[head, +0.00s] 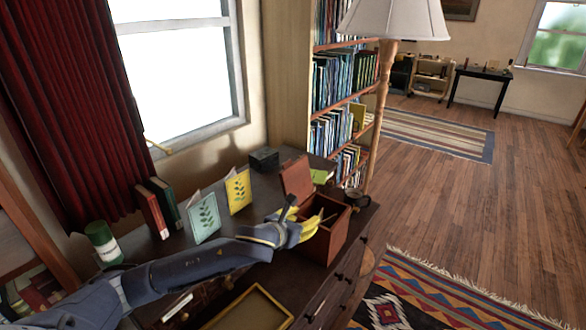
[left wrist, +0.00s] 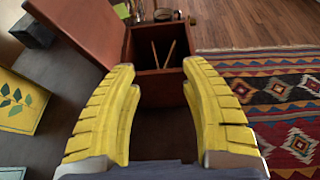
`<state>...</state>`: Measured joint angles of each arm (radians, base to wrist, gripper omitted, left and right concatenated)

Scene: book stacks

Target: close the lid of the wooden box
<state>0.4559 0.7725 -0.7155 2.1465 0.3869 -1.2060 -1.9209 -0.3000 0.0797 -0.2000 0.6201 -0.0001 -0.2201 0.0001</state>
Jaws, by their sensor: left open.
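The reddish-brown wooden box (head: 333,236) stands on the dark desk with its lid (head: 296,178) open and raised at its far-left side. In the left wrist view the box (left wrist: 157,91) lies just beyond my fingertips, and the open lid (left wrist: 82,32) leans out to the left. Two thin sticks (left wrist: 163,54) lie inside the box. My left gripper (head: 309,227) has yellow fingers, open and empty, at the box's near-left side. In the left wrist view the gripper (left wrist: 160,72) has a wide gap between its fingers. Whether it touches the box is unclear. My right gripper is not in view.
A green card (head: 204,216) and a yellow card (head: 238,190) stand on the desk left of the box. A small dark box (head: 264,159) is behind. A dark mug (head: 357,199) stands right of the lid. A tray (head: 249,311) lies at the near edge. A lamp (head: 382,95) rises behind.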

